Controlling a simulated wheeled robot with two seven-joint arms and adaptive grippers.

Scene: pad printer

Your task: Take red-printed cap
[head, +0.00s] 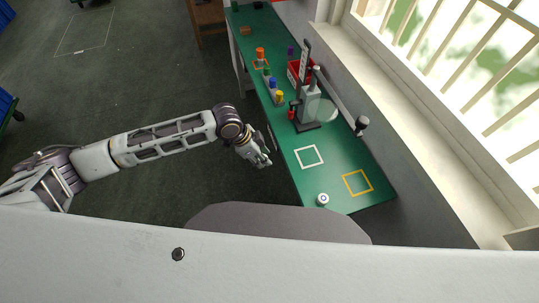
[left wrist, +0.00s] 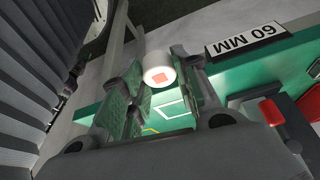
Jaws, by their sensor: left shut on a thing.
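My left gripper (head: 259,157) is beside the left edge of the green bench. In the left wrist view my left gripper (left wrist: 162,82) is shut on a white cap (left wrist: 163,60) with a red square print on its face. The cap sits between the green-padded fingers, near their tips. In the head view the held cap is too small to make out. My right gripper is not in view.
The green bench (head: 291,141) bears a white square outline (head: 309,156), a yellow one (head: 357,182) and a round white object (head: 322,199). The grey pad printer (head: 310,104), a red bin (head: 293,75) and several coloured bottles stand farther back. Floor left of the bench is clear.

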